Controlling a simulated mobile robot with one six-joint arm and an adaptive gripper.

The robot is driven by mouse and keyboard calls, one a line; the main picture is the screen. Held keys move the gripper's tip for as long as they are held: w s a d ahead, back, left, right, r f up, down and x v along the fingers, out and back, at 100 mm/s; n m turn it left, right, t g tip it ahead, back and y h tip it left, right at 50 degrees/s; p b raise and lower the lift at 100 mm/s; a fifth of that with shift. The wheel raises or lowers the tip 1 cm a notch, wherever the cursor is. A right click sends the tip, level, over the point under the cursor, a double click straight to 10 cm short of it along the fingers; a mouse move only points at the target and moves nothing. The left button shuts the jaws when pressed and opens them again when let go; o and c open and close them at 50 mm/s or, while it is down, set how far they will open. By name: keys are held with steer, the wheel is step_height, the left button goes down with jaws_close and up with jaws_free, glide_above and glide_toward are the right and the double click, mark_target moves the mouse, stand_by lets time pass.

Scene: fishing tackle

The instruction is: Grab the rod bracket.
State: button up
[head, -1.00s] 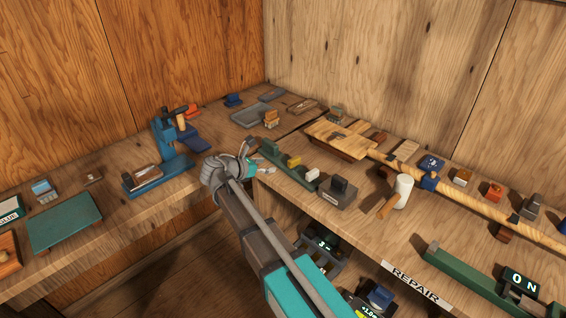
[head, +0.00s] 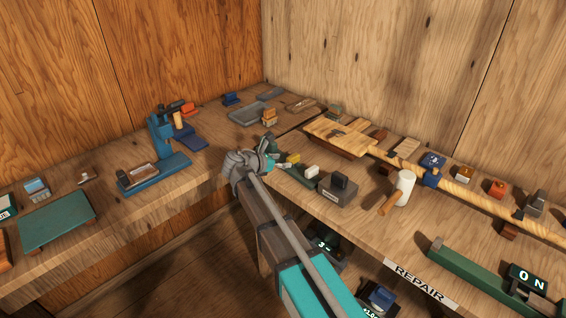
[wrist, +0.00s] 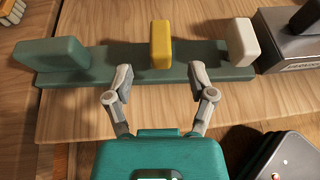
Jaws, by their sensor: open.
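No part is marked as the rod bracket; I cannot tell for certain which thing it is. My gripper (head: 272,158) is open at a long green rail (head: 303,182) at the front edge of the bench. In the wrist view the rail (wrist: 100,69) runs across ahead of my fingers (wrist: 160,82), with a raised green block at its left end. A yellow block (wrist: 161,45) stands on the rail between the fingertip lines, just beyond them. A white block (wrist: 242,42) stands to the right. Nothing is between the fingers. In the head view my gripper partly hides the rail's far end.
A grey box (head: 338,190) adjoins the rail's right end. A mallet (head: 403,187) and a long wooden rod (head: 463,195) with a blue holder (head: 431,178) lie further right. A blue stand (head: 160,138) is left. Bare bench wood lies in front of the rail.

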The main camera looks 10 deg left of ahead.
mark_target(288, 161)
stand_by(0.3)
steer(key=shift+b+x, duration=0.9)
steer(key=shift+x, duration=1.8)
steer(key=shift+s, duration=0.1)
jaws_close()
